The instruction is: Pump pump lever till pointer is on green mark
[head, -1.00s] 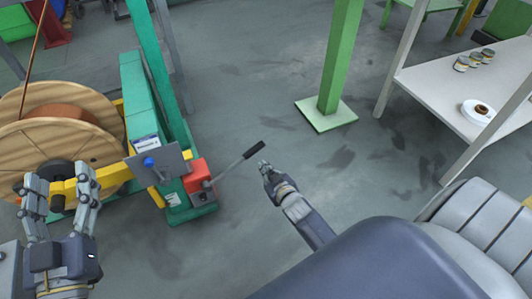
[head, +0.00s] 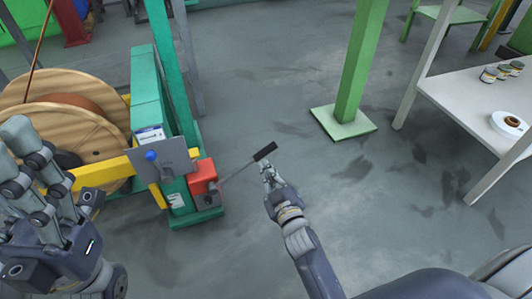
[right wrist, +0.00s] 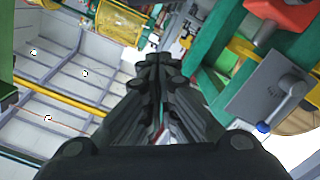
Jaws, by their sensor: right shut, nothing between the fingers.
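The pump lever is a grey rod (head: 238,173) with a black handle (head: 265,151), slanting up to the right from the red pump body (head: 202,176) in the head view. My right gripper (head: 267,168) is shut and empty, its fingertips just below the black handle in the picture; I cannot tell whether they touch. Its closed fingers also show in the right wrist view (right wrist: 158,65). My left gripper (head: 66,175) has its fingers apart, in front of the wooden reel at the left. I cannot make out the pointer or green mark.
A grey plate with a blue knob (head: 151,156) stands beside the pump on the green frame (head: 144,85). A wooden reel (head: 85,92) is behind it. A green post (head: 360,70) and a white table (head: 460,98) stand at the right. Open floor lies between.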

